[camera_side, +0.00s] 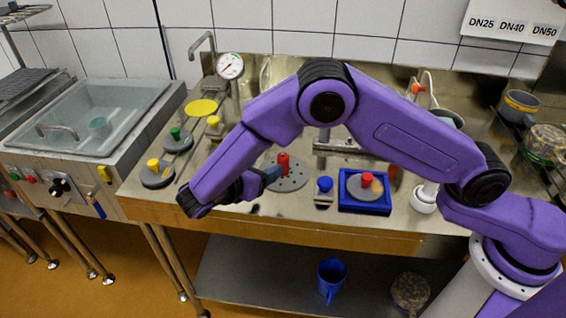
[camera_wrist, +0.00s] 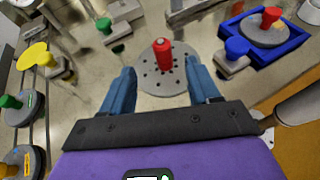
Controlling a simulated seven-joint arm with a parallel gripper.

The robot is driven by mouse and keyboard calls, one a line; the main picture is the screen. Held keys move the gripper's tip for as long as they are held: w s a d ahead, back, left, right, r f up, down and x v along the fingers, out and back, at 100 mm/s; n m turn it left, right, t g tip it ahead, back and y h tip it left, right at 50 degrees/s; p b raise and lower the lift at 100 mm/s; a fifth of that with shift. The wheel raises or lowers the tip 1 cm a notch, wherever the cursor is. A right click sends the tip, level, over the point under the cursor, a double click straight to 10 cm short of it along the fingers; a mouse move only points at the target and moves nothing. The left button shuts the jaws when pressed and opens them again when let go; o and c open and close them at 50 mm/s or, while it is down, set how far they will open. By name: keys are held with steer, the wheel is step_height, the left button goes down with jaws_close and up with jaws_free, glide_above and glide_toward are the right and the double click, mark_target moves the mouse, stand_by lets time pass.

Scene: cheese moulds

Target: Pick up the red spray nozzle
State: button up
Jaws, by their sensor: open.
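A red spray nozzle (camera_side: 284,163) stands upright on a grey perforated disc (camera_side: 292,180) on the steel worktop. In the wrist view the red nozzle (camera_wrist: 162,54) and the disc (camera_wrist: 168,76) lie straight ahead, between and beyond the fingertips. My gripper (camera_wrist: 163,82) is open, with a blue finger on each side and nothing held. In the side view my gripper (camera_side: 270,175) points right, with its fingertips close to the nozzle's left side. Whether a finger touches the disc, I cannot tell.
A blue-knobbed piece (camera_side: 325,186) and a blue tray (camera_side: 345,204) holding a red-knobbed disc (camera_side: 367,181) are right of the nozzle. Yellow- and green-knobbed discs (camera_side: 157,174) and a yellow disc (camera_side: 201,107) are left. A dial gauge (camera_side: 230,66) stands behind.

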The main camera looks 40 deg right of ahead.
mark_target(283, 155)
steer(key=x, duration=0.9)
steer(key=shift+d+f, duration=0.2)
steer(key=shift+d, duration=0.2)
jaws_close()
steer(key=shift+r, duration=0.15)
steer(key=shift+r, duration=0.6)
steer(key=s+d+r, duration=0.4)
steer(key=s+r, duration=0.7)
steer(key=s, duration=0.2)
steer(key=shift+s+d+r, duration=0.2)
steer(key=shift+r, duration=0.05)
